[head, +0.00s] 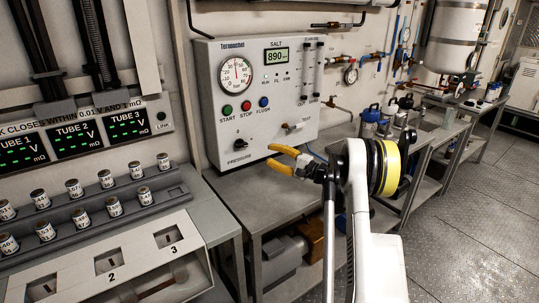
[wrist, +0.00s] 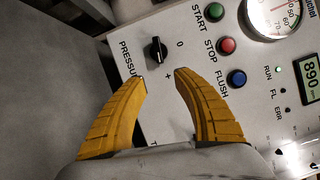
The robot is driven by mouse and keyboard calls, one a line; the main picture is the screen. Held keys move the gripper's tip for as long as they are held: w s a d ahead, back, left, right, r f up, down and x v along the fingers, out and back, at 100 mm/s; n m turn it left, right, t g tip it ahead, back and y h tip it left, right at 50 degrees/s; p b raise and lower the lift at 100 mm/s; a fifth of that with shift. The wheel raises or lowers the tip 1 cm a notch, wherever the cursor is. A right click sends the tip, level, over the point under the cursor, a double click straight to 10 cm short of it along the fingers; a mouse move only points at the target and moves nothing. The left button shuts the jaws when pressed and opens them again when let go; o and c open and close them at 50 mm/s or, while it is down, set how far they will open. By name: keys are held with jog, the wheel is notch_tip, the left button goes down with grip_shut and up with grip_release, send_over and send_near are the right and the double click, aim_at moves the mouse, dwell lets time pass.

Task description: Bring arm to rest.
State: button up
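My gripper (head: 270,156) has two yellow fingers and is at the end of my white arm, in front of the lower right part of the white control panel (head: 205,85). In the wrist view my gripper (wrist: 160,75) is open, with a clear gap between the fingertips and nothing held. The black pressure knob (wrist: 155,50) shows just beyond the fingertips in that view. In the head view the knob (head: 240,144) is left of the fingers, and the gripper appears apart from the panel.
A metal bench (head: 250,190) runs below the panel. At left is a rack (head: 75,222) with several labelled vials, under green tube displays (head: 77,140). Pipes, gauges and a white tank (head: 457,35) are at the back right. Open metal floor (head: 480,220) lies at right.

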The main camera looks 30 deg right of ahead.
jog(key=a+r+n+g, duration=0.35)
jog(key=a+r, duration=0.25)
jog(key=a, duration=0.6)
jog(key=s+a+r+n+g+h, duration=0.2)
jog(key=s+a+r+n+g, duration=0.2)
jog(key=s+a, duration=0.95)
jog(key=s+a+f+n+h, duration=0.1)
jog(key=s+a+n+h, duration=0.1)
jog(key=s, duration=0.6)
jog(key=s+a+f+n+g+h, duration=0.1)
jog(key=s+a+f+n, duration=0.1)
jog(key=s, duration=0.7)
jog(key=s+a+f+n+g+h, duration=0.1)
jog(key=s+a+f+n+h, duration=0.1)
jog(key=s, duration=0.7)
jog(key=shift+s+a+f+n+h, duration=0.15)
jog(key=shift+a+n+h, duration=0.2)
jog(key=shift+n, duration=0.4)
jog(key=shift+g, duration=0.25)
